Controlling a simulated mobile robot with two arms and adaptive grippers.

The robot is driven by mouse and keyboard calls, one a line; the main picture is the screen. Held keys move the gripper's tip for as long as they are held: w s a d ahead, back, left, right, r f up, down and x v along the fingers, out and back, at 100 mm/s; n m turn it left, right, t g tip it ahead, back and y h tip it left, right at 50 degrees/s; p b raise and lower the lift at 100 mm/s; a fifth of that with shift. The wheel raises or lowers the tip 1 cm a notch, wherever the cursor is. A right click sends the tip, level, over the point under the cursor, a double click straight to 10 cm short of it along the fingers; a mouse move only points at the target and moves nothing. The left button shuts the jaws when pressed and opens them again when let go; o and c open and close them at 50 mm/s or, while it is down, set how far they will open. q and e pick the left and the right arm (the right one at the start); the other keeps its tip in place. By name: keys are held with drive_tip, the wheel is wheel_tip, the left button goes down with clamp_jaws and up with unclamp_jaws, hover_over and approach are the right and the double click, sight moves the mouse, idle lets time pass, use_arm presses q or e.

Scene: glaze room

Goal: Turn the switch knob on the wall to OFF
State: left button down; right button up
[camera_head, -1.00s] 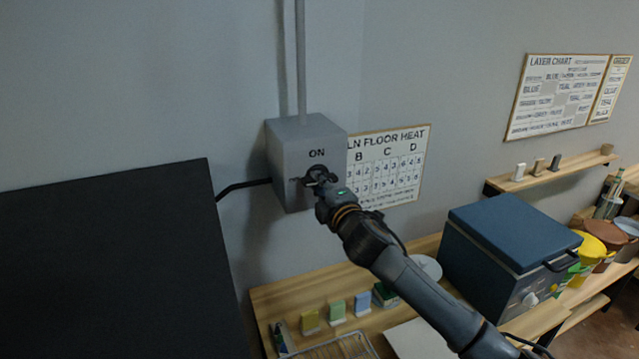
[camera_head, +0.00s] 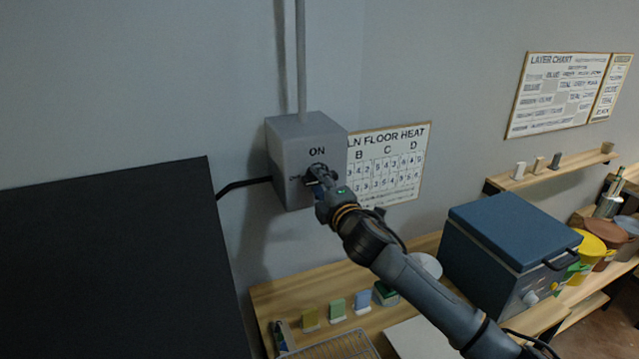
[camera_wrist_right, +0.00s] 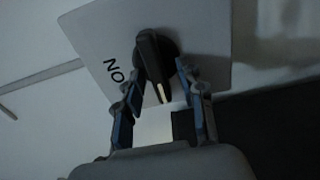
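The switch box (camera_head: 290,150) is a grey box on the wall with "ON" above the knob. A small, partly hidden label is at the knob's left. The black switch knob (camera_wrist_right: 153,62) shows in the right wrist view, with a white mark on its lower end. That end points away from the side of "ON" and, by the lettering, to the box's left. My right gripper (camera_wrist_right: 160,80) has one finger on each side of the knob, with visible gaps. In the head view my right gripper (camera_head: 318,178) covers most of the knob. My left gripper is not in view.
A grey conduit (camera_head: 301,60) runs up from the box. A floor heat chart (camera_head: 400,160) hangs right of it. A large black surface (camera_head: 110,260) fills the lower left. A wooden shelf (camera_head: 265,295) with small tiles and a blue-lidded kiln (camera_head: 510,230) stand below.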

drive_tip(key=v, duration=1.2)
